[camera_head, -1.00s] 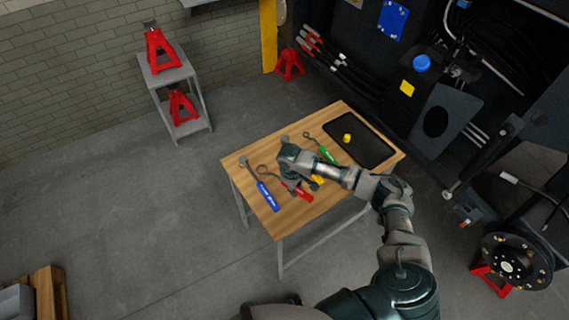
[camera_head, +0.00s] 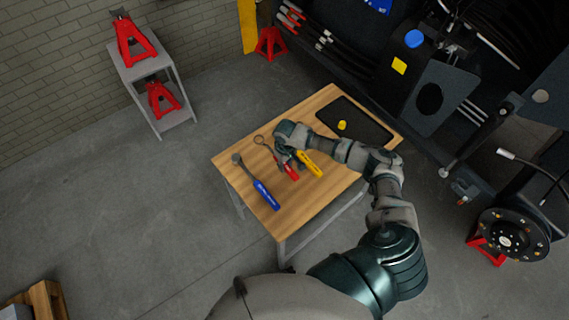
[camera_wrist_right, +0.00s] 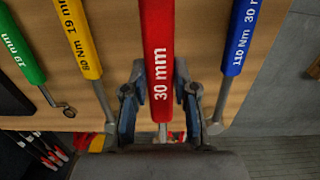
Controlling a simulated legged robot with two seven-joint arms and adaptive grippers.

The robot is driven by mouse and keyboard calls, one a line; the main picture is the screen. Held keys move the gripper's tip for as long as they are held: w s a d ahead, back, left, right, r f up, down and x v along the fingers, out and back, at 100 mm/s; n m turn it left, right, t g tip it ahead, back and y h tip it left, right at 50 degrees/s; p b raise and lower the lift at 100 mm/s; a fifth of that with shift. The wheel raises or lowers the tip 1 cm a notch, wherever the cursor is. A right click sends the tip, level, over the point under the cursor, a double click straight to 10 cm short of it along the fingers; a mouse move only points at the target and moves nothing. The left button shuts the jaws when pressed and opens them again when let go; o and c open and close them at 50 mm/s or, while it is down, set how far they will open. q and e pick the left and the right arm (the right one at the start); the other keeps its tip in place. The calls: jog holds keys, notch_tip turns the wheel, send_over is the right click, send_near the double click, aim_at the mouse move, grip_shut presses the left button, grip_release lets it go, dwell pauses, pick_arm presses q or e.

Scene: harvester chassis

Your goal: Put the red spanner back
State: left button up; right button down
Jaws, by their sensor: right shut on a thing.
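The red spanner (camera_head: 291,172), marked 30 mm, is in my right gripper (camera_head: 288,158) over the wooden table. Its ring end shows to the upper left of the gripper. In the right wrist view the red handle (camera_wrist_right: 158,45) runs between the two fingers of my right gripper (camera_wrist_right: 160,100), which is shut on it. The handle looks nearer to the camera than the other tools, so it seems raised off the table. The gripper hides part of the shaft. My left gripper is not in view.
On the table (camera_head: 325,205) lie a blue tool (camera_head: 265,194) left of the red one and a yellow tool (camera_head: 311,164) right of it. A green spanner (camera_wrist_right: 20,50) shows in the wrist view. A dark tray (camera_head: 365,128) holds a small yellow piece (camera_head: 342,125).

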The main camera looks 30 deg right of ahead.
aim_at(285, 178)
jog(key=shift+w+d+r+p, duration=0.1)
jog(key=shift+d+p, duration=0.05)
jog(key=shift+p, duration=0.15)
jog(key=shift+d+f, duration=0.15)
jog(key=shift+f, duration=0.1)
jog(key=f+b, duration=0.1)
jog(key=f, duration=0.1)
jog(key=f+b, duration=0.1)
jog(key=f, duration=0.3)
jog(key=shift+a+f+b, duration=0.2)
jog(key=shift+a+b, duration=0.1)
jog(key=shift+b, duration=0.1)
jog(key=shift+f, duration=0.45)
jog(key=shift+d+f, duration=0.25)
jog(key=c, duration=0.8)
grip_release()
jog(key=shift+a, duration=0.15)
jog(key=shift+r, duration=0.1)
notch_tip(285, 178, up, 12)
jog(key=shift+f, duration=0.1)
